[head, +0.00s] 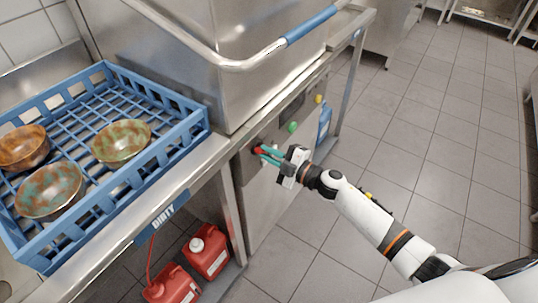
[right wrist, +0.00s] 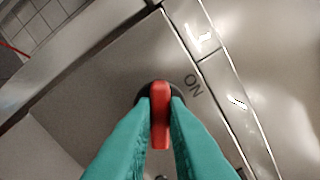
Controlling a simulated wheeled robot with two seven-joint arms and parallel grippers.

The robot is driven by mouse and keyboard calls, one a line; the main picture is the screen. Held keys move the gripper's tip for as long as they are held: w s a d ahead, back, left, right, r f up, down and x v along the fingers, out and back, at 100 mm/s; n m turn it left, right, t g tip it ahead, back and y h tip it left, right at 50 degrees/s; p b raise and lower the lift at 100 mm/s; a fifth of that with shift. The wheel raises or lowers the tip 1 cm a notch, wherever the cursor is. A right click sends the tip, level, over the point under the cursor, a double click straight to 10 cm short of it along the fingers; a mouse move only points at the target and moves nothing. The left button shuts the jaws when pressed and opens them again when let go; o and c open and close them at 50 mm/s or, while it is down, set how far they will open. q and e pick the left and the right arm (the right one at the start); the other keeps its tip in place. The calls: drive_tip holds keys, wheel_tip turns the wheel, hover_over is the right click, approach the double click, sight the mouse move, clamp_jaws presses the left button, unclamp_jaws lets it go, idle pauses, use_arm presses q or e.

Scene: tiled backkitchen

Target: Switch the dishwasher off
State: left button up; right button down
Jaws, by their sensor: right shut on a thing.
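The dishwasher (head: 265,60) is a large steel machine with a hood and a long handle bar. On its front panel is a red rotary switch (head: 258,149) on a dark round base. In the right wrist view the red switch (right wrist: 160,115) stands upright in the picture, and an "ON" label (right wrist: 193,85) lies to its upper right. My right gripper (head: 265,153) has teal fingers. In the right wrist view its fingers (right wrist: 160,112) are shut on the switch, one on each side. The fingers hide part of the switch. My left gripper is not in view.
A green button (head: 292,127) and a yellow button (head: 319,99) are farther along the panel. A blue rack (head: 190,120) with several bowls stands on the counter at left. Red canisters (head: 207,252) stand below. The tiled floor (head: 425,130) at right is clear.

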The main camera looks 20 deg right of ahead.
drive_tip(key=n+b, duration=0.2)
drive_tip(key=n, duration=0.4)
drive_tip(key=shift+f, duration=0.2)
drive_tip(key=shift+n, duration=0.4)
drive_tip(key=c, duration=1.4)
unclamp_jaws()
drive_tip(key=shift+c, duration=0.2)
drive_tip(key=b+v, duration=0.2)
drive_tip(key=v, duration=1)
